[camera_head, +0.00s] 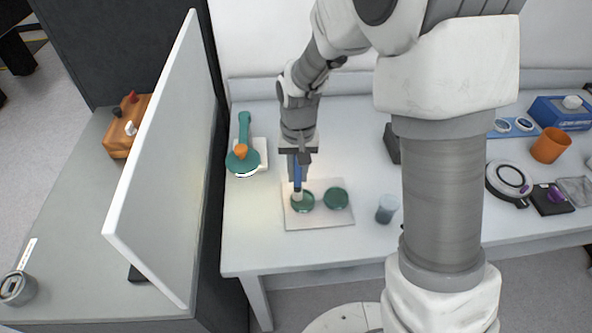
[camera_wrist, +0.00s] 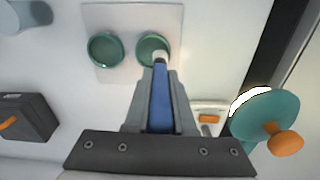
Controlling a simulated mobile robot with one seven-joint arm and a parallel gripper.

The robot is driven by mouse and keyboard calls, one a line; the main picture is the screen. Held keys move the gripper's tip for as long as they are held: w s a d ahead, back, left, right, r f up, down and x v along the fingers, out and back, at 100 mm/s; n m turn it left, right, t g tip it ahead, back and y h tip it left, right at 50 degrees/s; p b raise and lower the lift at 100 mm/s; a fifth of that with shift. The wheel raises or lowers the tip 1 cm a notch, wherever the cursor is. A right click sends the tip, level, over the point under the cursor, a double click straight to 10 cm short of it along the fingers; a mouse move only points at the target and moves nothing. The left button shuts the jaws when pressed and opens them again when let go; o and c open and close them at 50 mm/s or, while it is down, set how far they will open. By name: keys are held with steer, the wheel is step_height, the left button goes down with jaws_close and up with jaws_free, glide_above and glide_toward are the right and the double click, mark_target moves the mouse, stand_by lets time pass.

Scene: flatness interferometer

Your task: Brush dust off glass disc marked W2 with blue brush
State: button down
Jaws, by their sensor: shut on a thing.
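My gripper (camera_head: 297,177) points down and is shut on a blue brush (camera_wrist: 160,112). The brush's pale bristle end is at the left green glass disc (camera_head: 303,205) in the head view. In the wrist view this same disc (camera_wrist: 147,43) is the right one, with the bristles over its near edge. I cannot tell whether the bristles touch the glass. A second green disc (camera_head: 336,198) lies beside it, and it also shows in the wrist view (camera_wrist: 105,49). Both rest on a pale square plate (camera_head: 318,222). No W2 mark or dust is legible on either disc.
A teal tool with an orange knob (camera_head: 240,152) stands left of the plate, near an upright white panel (camera_head: 160,170). A translucent cup (camera_head: 387,209) stands right of the plate. A dark block (camera_head: 392,144) is behind. The table front is clear.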

steer(key=shift+d, duration=0.1)
steer(key=shift+s+d+f, duration=0.1)
steer(key=shift+s+d, duration=0.1)
steer(key=shift+s, duration=0.05)
steer(key=shift+d, duration=0.1)
steer(key=shift+s+d, duration=0.2)
steer(key=shift+s+d, duration=0.3)
steer(key=shift+d, duration=0.05)
steer(key=shift+s+d, duration=0.15)
steer(key=shift+r, duration=0.2)
steer(key=shift+r, duration=0.35)
